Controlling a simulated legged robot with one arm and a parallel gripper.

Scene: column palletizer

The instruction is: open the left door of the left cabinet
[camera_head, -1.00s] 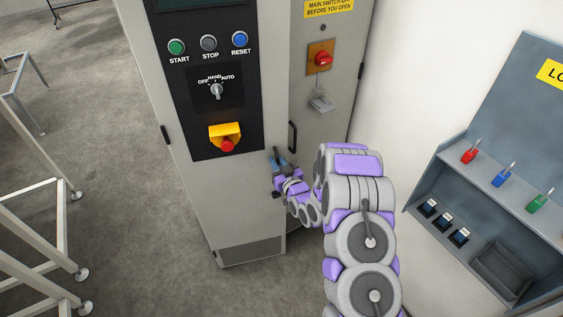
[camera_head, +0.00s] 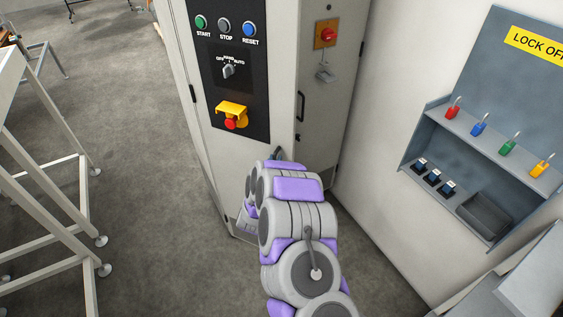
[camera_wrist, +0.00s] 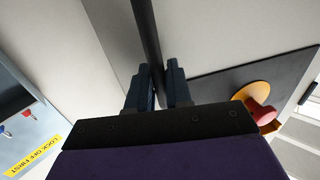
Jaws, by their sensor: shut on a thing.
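The grey cabinet has a left door (camera_head: 201,95) with a black control panel and a right door (camera_head: 341,90) with a red switch. My gripper (camera_wrist: 159,85) is shut around a dark upright bar (camera_wrist: 147,30) in the wrist view, which looks like the left door's handle. In the head view my arm hides most of the gripper; only a dark tip shows at the left door's lower right edge. The right door has its own black handle (camera_head: 299,107). I cannot tell whether the left door stands slightly ajar.
A lock-off station (camera_head: 500,120) with padlocks is on the wall to the right. A pale metal frame (camera_head: 60,150) stands at the left. Grey floor (camera_head: 150,180) is clear between the frame and cabinet. An orange-yellow emergency stop guard (camera_head: 231,108) sits on the panel.

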